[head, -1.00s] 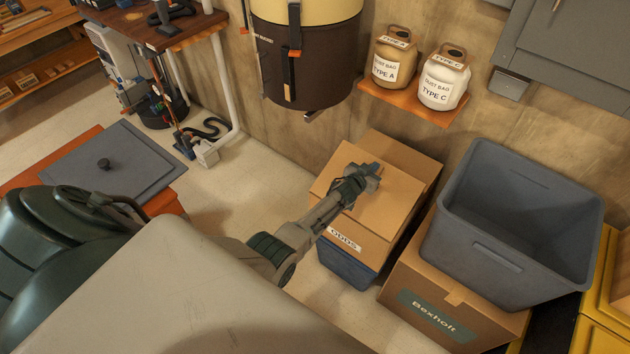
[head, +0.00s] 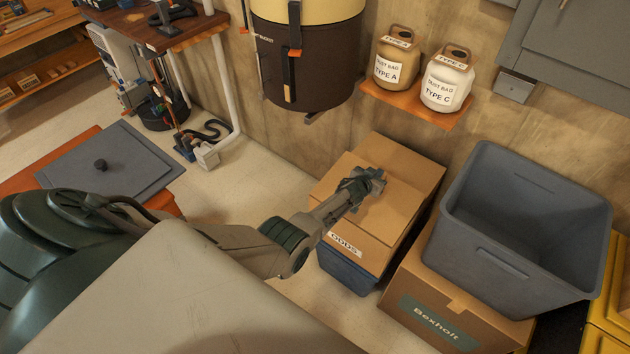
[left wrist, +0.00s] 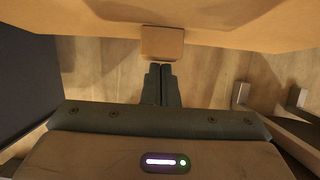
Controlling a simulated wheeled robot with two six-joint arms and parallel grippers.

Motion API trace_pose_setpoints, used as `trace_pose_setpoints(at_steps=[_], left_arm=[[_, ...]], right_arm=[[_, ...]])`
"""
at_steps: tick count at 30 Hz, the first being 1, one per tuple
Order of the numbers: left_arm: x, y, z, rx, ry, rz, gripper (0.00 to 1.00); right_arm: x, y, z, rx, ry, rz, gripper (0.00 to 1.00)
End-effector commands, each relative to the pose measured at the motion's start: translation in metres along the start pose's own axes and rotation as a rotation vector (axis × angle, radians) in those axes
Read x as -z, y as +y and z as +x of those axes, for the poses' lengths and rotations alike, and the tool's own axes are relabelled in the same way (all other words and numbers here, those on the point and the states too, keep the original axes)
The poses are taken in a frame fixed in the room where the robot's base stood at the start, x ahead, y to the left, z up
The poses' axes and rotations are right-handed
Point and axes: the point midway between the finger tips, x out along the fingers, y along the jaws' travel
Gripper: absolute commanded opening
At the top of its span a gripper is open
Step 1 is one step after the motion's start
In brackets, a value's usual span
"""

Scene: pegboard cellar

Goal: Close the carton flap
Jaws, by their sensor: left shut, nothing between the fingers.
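The brown carton (head: 355,252), with a white ODDS label, stands on a blue bin below the wall shelf. Its near top flap (head: 335,188) slants over the top, with a second cardboard panel (head: 405,165) behind it. I cannot tell whether the flap lies fully flat. My left gripper (head: 378,178) is shut and empty at the flap's far edge, hiding part of it. In the left wrist view the shut fingers (left wrist: 161,72) point at a small cardboard tab (left wrist: 162,43) on a broad cardboard panel (left wrist: 230,28). Contact is unclear. My right gripper is out of view.
The wooden shelf (head: 410,105) with two dust bags is above on the wall. Floor (head: 235,185) is clear to the left.

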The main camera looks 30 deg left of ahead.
Motion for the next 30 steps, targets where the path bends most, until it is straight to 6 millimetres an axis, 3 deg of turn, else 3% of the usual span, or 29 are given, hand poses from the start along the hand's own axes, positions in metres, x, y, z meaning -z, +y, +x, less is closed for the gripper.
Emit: trace_pose_setpoints(at_steps=[30], left_arm=[[-0.024, 0.000, 0.014, 0.000, -0.029, 0.000, 0.00]], right_arm=[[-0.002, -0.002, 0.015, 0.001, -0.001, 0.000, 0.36]])
